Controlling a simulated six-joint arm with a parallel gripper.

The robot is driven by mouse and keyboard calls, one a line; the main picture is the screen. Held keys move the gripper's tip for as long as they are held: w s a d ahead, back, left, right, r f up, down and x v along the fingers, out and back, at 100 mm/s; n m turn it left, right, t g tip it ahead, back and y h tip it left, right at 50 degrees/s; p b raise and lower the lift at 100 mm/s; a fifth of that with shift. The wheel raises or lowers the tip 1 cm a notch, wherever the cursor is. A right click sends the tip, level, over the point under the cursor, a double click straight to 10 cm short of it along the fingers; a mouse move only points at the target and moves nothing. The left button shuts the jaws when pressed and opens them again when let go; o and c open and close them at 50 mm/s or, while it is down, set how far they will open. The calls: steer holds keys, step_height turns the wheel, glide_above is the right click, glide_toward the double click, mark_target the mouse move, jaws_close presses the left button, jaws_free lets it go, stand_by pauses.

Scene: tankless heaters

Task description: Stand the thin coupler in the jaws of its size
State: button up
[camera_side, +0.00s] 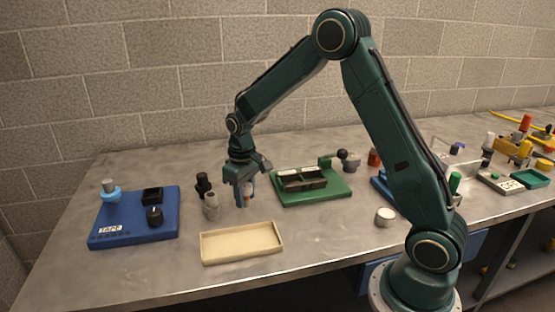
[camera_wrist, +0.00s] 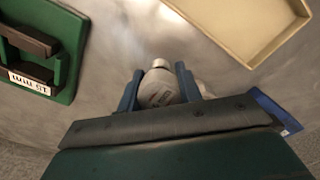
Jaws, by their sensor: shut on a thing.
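My gripper (camera_side: 243,192) is low over the bench, pointing down between the loose fittings and the green jaw block. In the wrist view its blue fingers (camera_wrist: 158,90) are closed on a pale grey, round coupler (camera_wrist: 157,86) with a narrower silvery end and small dark print. The fingers hide its sides, and I cannot tell if it touches the bench. The green block (camera_side: 330,196) carries dark jaws (camera_side: 303,180) with white labels, to the right of my gripper. It also shows at the upper left of the wrist view (camera_wrist: 67,88), its jaws empty there.
A grey cylinder (camera_side: 210,207) and a black fitting (camera_side: 203,186) stand close left of my gripper. A cream tray (camera_side: 241,257) lies in front, empty. A blue board (camera_side: 125,239) with fittings is at left. A white round piece (camera_side: 385,216) lies right of the green block.

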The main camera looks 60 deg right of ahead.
steer(key=w+d+r, duration=0.1)
steer(key=w+r, duration=0.4)
steer(key=r, duration=0.3)
steer(key=w+d+r, duration=0.1)
steer(key=w+r, duration=0.5)
steer(key=r, duration=0.3)
steer(key=shift+w+d, duration=0.15)
steer(key=shift+f, duration=0.1)
step_height(320, 180, down, 16)
steer(key=shift+r, duration=0.2)
steer(key=shift+f, duration=0.1)
steer(key=shift+f, duration=2.05)
steer(key=shift+f, duration=0.1)
